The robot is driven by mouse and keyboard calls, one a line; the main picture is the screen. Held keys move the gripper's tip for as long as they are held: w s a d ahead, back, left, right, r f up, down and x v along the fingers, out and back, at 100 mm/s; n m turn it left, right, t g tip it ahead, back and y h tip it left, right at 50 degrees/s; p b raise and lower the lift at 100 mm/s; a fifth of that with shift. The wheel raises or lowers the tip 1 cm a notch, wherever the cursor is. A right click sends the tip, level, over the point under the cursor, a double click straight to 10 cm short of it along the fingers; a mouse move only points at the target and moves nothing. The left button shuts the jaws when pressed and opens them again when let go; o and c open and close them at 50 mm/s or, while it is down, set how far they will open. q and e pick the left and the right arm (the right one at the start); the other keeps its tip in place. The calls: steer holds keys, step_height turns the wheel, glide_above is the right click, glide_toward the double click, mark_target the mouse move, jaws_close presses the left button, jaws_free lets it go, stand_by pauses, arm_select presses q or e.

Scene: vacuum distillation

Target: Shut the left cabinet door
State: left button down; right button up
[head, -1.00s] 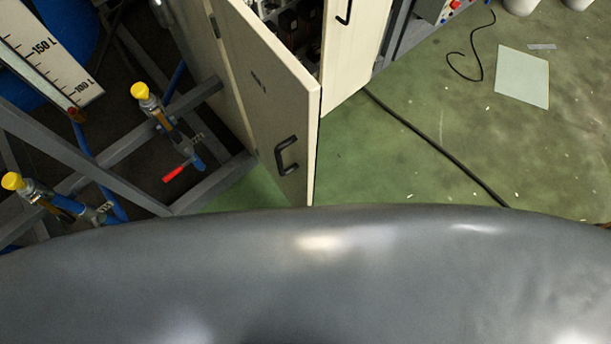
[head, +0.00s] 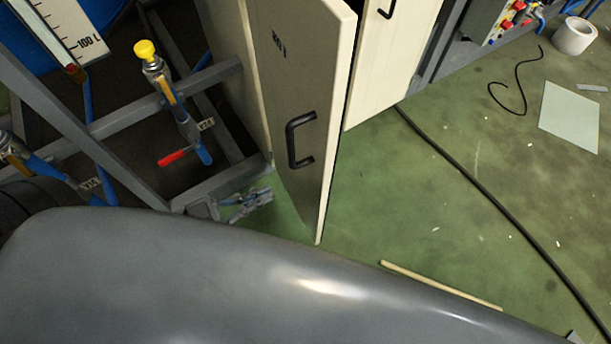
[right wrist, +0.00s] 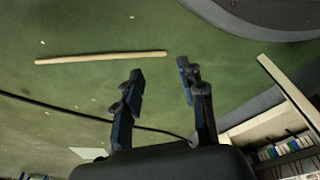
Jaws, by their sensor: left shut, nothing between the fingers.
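The left cabinet door (head: 290,80) is a cream panel with a black handle (head: 300,140). It stands open in the head view, its free edge toward me. My left gripper (head: 262,198) is shut and empty, low beside the door on its left, near the metal frame. I cannot tell whether it touches the door. My right gripper (right wrist: 160,70) is open and empty in the right wrist view, above the green floor. A cream panel edge (right wrist: 290,90) and shelves with coloured items show at the right there.
The other cream door (head: 390,65) is right of the left one. A grey metal frame (head: 110,130) with a yellow-capped valve (head: 165,85) stands left.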

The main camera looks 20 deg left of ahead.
mark_target(317, 171)
arm_select(q)
steer(key=b+x, duration=0.1)
steer(key=x, duration=0.8)
steer(key=shift+w+d+f, duration=0.1)
steer(key=shift+w+d, duration=0.1)
steer(key=shift+w, duration=0.05)
arm_select(e)
steer(key=r, duration=0.1)
steer(key=w+r, duration=0.2)
steer(key=shift+a+r, duration=0.15)
steer(key=shift+r, duration=0.25)
steer(key=shift+w, duration=0.1)
